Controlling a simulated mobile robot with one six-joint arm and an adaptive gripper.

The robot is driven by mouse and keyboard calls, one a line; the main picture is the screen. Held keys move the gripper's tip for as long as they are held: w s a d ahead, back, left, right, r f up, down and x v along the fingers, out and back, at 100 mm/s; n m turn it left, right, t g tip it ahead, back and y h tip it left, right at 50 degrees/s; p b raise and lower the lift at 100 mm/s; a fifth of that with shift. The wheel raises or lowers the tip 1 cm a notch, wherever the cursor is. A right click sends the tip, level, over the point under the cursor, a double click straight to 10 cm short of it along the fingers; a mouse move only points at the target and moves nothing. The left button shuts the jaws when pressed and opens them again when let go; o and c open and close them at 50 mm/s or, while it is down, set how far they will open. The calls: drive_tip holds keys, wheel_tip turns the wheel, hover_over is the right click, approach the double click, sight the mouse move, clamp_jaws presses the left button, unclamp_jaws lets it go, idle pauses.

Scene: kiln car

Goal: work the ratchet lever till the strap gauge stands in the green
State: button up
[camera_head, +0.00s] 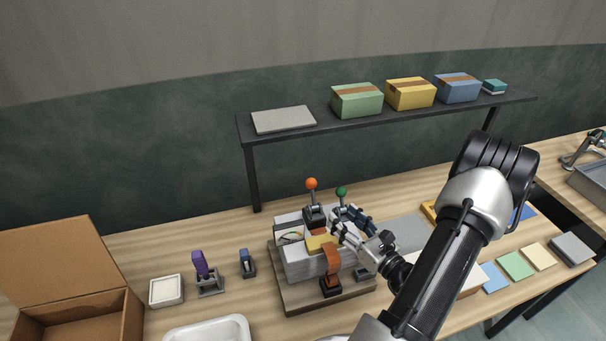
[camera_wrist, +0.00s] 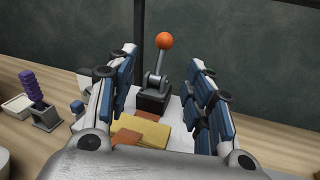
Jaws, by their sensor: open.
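The ratchet lever (camera_head: 312,195) has an orange ball knob and rises from a dark base on top of a pale stack. In the wrist view the ratchet lever (camera_wrist: 161,66) stands between and beyond my fingers, leaning slightly right. My gripper (camera_head: 337,220) is open and empty, close to the lever on its right; it also shows in the wrist view (camera_wrist: 165,60). An orange strap (camera_head: 333,258) runs down the stack's front into a dark buckle.
A green knob (camera_head: 341,192) stands behind my gripper. The stack rests on a wooden board (camera_head: 300,300). A purple-handled item (camera_head: 200,263) in a holder and a white dish (camera_head: 166,291) are left. A dark shelf (camera_head: 380,125) with boxes spans behind.

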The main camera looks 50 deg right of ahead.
sight(311, 183)
drive_tip(key=x, duration=1.7)
drive_tip(key=shift+d+f, duration=0.15)
drive_tip(key=shift+d, duration=0.2)
drive_tip(key=shift+c, duration=0.2)
clamp_jaws()
